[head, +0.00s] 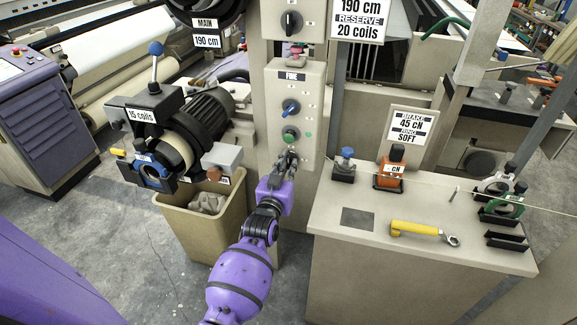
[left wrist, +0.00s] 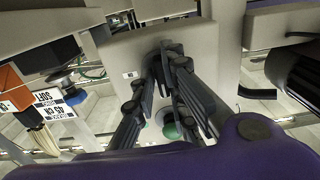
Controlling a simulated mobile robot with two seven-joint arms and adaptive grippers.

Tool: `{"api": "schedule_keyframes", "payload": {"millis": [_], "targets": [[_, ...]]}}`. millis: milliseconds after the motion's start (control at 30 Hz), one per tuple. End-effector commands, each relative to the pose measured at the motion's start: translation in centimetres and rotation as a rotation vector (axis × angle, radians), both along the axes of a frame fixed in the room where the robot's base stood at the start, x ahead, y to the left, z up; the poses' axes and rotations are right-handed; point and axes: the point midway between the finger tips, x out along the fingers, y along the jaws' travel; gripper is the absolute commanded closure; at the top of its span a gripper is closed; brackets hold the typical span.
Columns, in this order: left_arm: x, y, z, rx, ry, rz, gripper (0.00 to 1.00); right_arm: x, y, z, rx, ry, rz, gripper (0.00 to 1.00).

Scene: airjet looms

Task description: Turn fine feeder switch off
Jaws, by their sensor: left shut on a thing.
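The feeder panel marked FINE (head: 293,76) is a pale box on a post. It carries a blue knob (head: 291,107) and a green knob (head: 290,133) below it. My left gripper (head: 288,154) is at the lower part of the panel, just below the green knob, its fingers closed together. In the left wrist view my left gripper (left wrist: 171,56) meets the pale panel face (left wrist: 205,42). What it grips, seemingly the fine feeder switch, is hidden by the fingers. A green round part (left wrist: 172,130) shows between the fingers. My right gripper is not in view.
A motor unit marked 15 coils (head: 210,115) and a tan bin (head: 236,222) stand left of the panel. A workbench (head: 360,265) at right holds an orange brake (head: 390,168) and a yellow wrench (head: 415,229). A thin thread crosses above the bench.

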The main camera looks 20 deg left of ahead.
Motion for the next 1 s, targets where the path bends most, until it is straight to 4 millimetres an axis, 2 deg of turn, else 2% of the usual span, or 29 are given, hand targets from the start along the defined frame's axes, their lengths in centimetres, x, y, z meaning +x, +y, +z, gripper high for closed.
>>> {"api": "schedule_keyframes", "payload": {"millis": [33,133,167,267,633,767,1000], "targets": [[0.0,0.5,0.6,0.002,-0.012,0.006,1.00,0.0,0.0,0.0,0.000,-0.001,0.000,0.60],[0.0,0.5,0.6,0.002,-0.011,0.006,1.00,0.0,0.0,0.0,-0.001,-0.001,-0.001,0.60],[0.0,0.5,0.6,0.002,-0.011,0.006,0.85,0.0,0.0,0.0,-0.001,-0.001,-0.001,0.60],[0.0,0.4,0.5,0.002,-0.010,0.005,0.72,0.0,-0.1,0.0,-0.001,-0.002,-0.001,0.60],[-0.4,0.1,0.1,0.000,-0.002,0.002,0.72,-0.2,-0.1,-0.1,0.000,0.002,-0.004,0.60],[-2.0,-0.1,-0.1,0.001,-0.001,0.003,0.72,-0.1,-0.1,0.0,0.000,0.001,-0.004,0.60],[-7.2,-0.9,0.0,0.000,-0.001,0.004,0.72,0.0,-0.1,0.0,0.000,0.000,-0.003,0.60]]}}
